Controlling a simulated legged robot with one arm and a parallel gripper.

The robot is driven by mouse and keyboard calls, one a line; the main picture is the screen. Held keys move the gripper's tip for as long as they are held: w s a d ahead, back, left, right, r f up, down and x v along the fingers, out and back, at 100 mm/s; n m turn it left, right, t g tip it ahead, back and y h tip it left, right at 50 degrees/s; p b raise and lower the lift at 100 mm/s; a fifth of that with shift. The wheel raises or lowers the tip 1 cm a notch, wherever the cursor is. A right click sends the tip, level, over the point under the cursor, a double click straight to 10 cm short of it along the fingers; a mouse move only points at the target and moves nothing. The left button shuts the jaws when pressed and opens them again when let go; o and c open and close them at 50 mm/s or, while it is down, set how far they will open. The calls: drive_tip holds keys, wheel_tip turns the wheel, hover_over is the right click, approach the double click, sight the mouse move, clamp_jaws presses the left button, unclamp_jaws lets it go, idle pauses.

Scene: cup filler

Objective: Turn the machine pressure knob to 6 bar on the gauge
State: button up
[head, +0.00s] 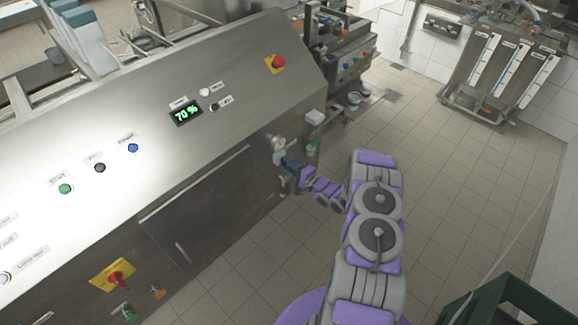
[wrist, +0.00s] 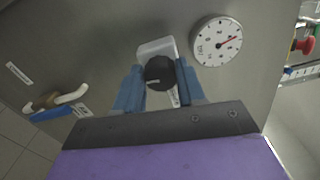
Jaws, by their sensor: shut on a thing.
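The black round pressure knob (wrist: 159,73) sits on the machine's grey metal panel in the wrist view, in front of a pale plate. My gripper (wrist: 160,84) has a blue finger on each side of the knob and is shut on it. The round white pressure gauge (wrist: 217,41) is to the right of and above the knob. Its red needle points up and right on the tilted dial; the numbers are too small to read surely. In the head view my gripper (head: 290,164) is at the machine's right end, and the knob is hard to make out there.
A green crate (head: 500,300) stands at lower right. Tiled floor is open.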

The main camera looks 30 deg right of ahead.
drive_tip(key=shift+d+m, duration=0.2)
drive_tip(key=shift+m, duration=1)
drive_tip(key=o, duration=1.1)
drive_tip(key=shift+w+d+f, duration=0.1)
drive_tip(key=shift+d+f, duration=0.05)
drive_tip(key=shift+c, duration=0.2)
drive_tip(key=p+v, duration=0.1)
drive_tip(key=v, duration=1.6)
drive_tip(key=shift+s+p, duration=0.2)
drive_tip(key=shift+p, duration=0.15)
